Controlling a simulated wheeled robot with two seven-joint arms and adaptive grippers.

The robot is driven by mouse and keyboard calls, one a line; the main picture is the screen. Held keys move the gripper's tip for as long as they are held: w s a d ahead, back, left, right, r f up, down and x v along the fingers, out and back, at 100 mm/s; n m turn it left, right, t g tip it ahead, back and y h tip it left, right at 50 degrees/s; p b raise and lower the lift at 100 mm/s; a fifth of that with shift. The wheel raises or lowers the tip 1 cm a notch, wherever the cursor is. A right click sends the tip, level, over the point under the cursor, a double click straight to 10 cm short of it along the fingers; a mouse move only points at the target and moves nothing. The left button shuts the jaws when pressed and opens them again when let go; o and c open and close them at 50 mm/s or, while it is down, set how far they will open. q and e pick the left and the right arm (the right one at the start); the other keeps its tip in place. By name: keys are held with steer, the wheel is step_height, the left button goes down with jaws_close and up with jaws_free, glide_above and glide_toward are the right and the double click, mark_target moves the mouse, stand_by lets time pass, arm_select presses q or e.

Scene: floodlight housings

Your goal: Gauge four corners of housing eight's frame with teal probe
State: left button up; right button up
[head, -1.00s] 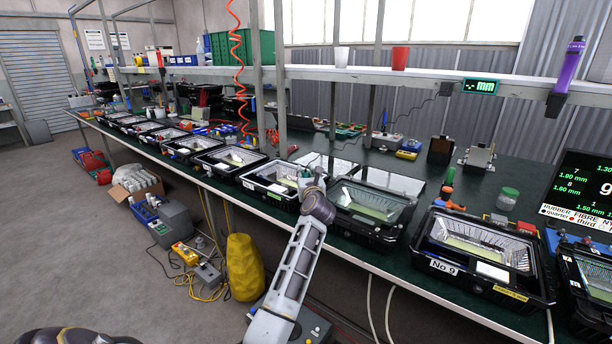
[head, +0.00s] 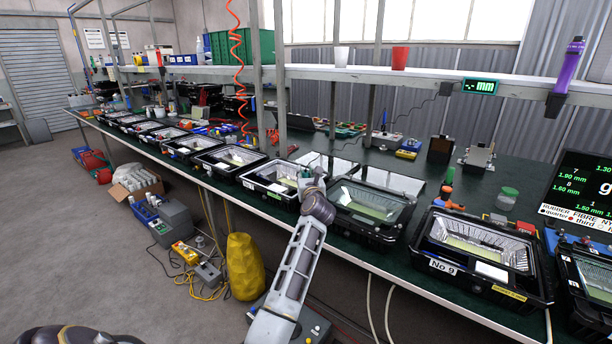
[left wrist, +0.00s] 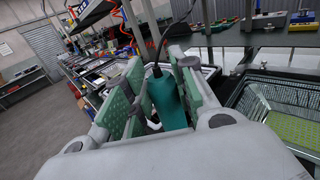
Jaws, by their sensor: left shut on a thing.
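My left gripper (head: 313,184) is over the bench front, between two black floodlight housings. In the left wrist view, its green-padded fingers (left wrist: 158,95) are shut on the teal probe (left wrist: 168,100), which has a dark cable at its top. The probe's tip is hidden. The housing just left of the one marked No 9 (head: 445,267) is probably housing eight (head: 395,234); I cannot read its number. It lies open, with a glassy frame and a yellow-green panel, right of the gripper. It also shows in the left wrist view (left wrist: 243,99). My right gripper is out of view.
More open housings line the green bench to the left. A gauge display (head: 480,86) on the shelf shows "-- mm". A screen (head: 585,190) at right lists millimetre readings. Bottles and an orange tool (head: 447,204) stand behind the housings. A yellow sack (head: 243,265) is on the floor.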

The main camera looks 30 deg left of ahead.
arm_select(q)
steer(key=shift+f+b, duration=0.35)
steer(key=shift+f, duration=0.25)
stand_by(0.7)
steer(key=shift+f, duration=0.25)
stand_by(1.4)
